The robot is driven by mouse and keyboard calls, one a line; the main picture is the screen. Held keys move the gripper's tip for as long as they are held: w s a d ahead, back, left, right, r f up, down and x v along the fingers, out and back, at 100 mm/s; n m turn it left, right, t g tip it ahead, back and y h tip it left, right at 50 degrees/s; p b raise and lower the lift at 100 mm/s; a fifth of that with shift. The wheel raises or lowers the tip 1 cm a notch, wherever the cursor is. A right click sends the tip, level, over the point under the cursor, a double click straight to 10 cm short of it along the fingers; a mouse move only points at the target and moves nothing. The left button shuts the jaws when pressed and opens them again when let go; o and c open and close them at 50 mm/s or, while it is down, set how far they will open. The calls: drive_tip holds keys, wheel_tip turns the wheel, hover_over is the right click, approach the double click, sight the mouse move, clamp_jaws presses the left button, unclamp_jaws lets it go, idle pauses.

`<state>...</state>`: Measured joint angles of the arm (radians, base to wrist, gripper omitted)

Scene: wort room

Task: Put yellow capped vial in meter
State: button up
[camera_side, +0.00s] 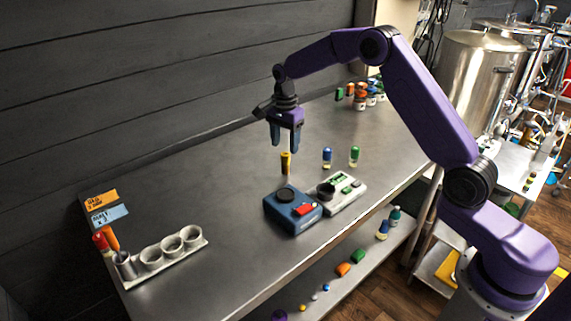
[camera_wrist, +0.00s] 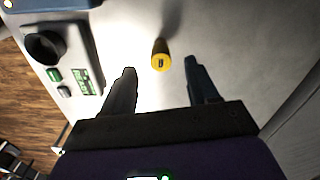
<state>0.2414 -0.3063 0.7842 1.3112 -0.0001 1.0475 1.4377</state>
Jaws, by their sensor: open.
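The yellow capped vial (camera_side: 286,162) stands upright on the steel bench; its yellow cap (camera_wrist: 160,55) shows from above in the wrist view. My gripper (camera_side: 285,146) is open and empty, pointing down just above the vial. In the wrist view the cap appears between the lines of my two fingers (camera_wrist: 160,68), a little beyond their tips. Two devices stand nearby: a blue one (camera_side: 284,222) with a dark round top and red button, and a pale one (camera_side: 349,198) with a black round port (camera_wrist: 45,47) and green buttons. No label tells which is the meter.
A blue-capped vial (camera_side: 326,158) and a green-capped vial (camera_side: 354,156) stand right of the yellow one. A white rack (camera_side: 165,262) of cups is at the front left. Several bottles (camera_side: 360,98) stand at the back. A dark wall runs behind the bench.

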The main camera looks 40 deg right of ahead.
sight(286, 154)
drive_tip(key=shift+d+f, duration=0.15)
drive_tip(key=shift+f, duration=2.8)
clamp_jaws()
